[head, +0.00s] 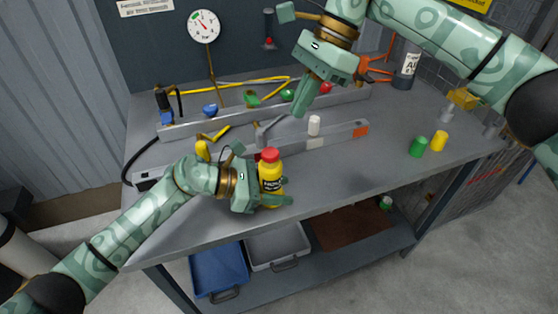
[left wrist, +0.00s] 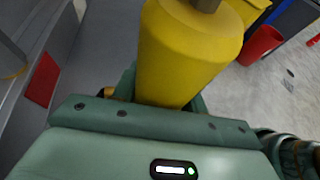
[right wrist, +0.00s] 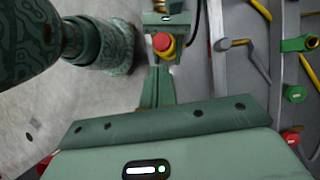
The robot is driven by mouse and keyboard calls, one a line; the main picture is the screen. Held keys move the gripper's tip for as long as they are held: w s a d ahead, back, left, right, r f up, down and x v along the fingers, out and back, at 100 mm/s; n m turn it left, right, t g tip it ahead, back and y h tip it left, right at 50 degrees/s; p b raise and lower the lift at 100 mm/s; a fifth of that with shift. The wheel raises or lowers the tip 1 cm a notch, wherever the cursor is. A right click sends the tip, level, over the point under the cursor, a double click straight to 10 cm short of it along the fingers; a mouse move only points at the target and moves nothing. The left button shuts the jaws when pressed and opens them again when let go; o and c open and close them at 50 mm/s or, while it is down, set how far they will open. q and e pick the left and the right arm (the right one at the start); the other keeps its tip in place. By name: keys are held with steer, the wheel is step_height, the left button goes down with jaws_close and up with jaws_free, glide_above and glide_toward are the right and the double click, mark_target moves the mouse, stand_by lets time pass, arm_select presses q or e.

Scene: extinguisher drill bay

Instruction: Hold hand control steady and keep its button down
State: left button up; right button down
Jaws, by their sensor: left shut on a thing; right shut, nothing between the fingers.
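The hand control (head: 271,184) is a yellow cylinder with a dark label and a red button (head: 269,154) on top. It stands roughly upright in my left gripper (head: 275,201), which is shut around its lower part near the bench's front edge. In the left wrist view its yellow body (left wrist: 190,50) fills the space between the fingers. My right gripper (head: 302,102) is shut and empty, above and behind the control, apart from the button. In the right wrist view the red button (right wrist: 164,42) shows beyond my closed fingertips (right wrist: 158,75). I cannot tell whether it is pressed.
A grey rail with a white knob (head: 314,125) lies behind the control. A green cylinder (head: 418,147) and a yellow cylinder (head: 439,140) stand at the bench's right. The bench front between control and cylinders is clear.

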steer(key=d+r+n+y, duration=0.1)
steer(key=n, duration=1.1)
steer(key=d+r+n+y, duration=0.1)
steer(key=n, duration=1)
steer(key=d+r+n+y, duration=0.1)
steer(key=r+n+y, duration=0.1)
steer(key=n, duration=1)
steer(key=shift+w+d+n, duration=0.2)
steer(key=shift+w+n, duration=0.05)
steer(key=shift+n, duration=0.05)
steer(key=shift+a, duration=0.1)
